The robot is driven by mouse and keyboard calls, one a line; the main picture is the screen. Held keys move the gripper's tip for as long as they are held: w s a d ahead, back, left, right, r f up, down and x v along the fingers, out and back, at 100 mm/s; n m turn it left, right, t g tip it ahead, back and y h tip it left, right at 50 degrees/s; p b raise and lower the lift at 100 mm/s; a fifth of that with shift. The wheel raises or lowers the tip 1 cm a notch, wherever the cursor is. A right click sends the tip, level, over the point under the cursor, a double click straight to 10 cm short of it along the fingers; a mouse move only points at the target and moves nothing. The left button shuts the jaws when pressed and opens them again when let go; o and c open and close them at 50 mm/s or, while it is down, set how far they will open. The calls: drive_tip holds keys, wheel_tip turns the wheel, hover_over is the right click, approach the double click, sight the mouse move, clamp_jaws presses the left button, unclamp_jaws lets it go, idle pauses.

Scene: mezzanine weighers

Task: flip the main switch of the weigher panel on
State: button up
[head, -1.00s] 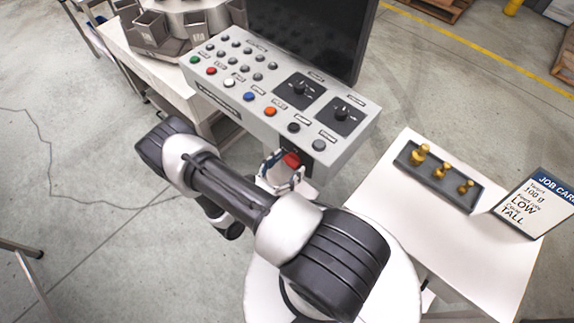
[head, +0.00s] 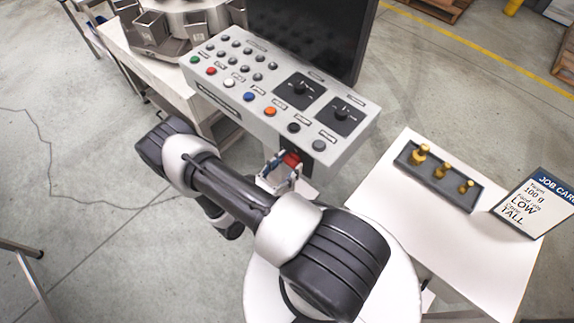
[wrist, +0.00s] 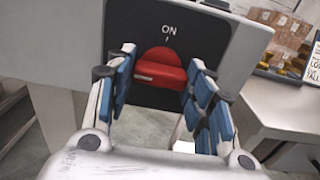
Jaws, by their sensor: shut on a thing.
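The weigher panel (head: 200,80) is a grey sloped box with knobs and coloured buttons. Its main switch (wrist: 160,70) is a red handle on a black plate (wrist: 200,38) on the panel's front face, under a white ON mark. It also shows in the head view (head: 293,159), partly hidden by my gripper. My gripper (wrist: 162,84) reaches in from below, with one blue-padded finger on each side of the red handle, shut on it.
A white side table (head: 400,215) on the right holds a dark tray (head: 455,190) with brass weights and a job card (head: 535,204). A dark screen (head: 310,35) stands behind the panel. Steel weigher buckets (head: 155,30) are at the back left.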

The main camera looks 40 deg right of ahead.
drive_tip(key=shift+m, duration=0.3)
drive_tip(key=m+b, duration=0.1)
drive_tip(key=m, duration=0.2)
drive_tip(key=shift+m, duration=0.4)
drive_tip(key=m+b, duration=0.1)
drive_tip(key=m, duration=0.3)
drive_tip(key=m+b, duration=0.1)
drive_tip(key=m, duration=0.4)
drive_tip(key=shift+m+b, duration=0.5)
drive_tip(key=shift+m, duration=1.7)
drive_tip(key=o, duration=1.1)
drive_tip(key=shift+c, duration=0.2)
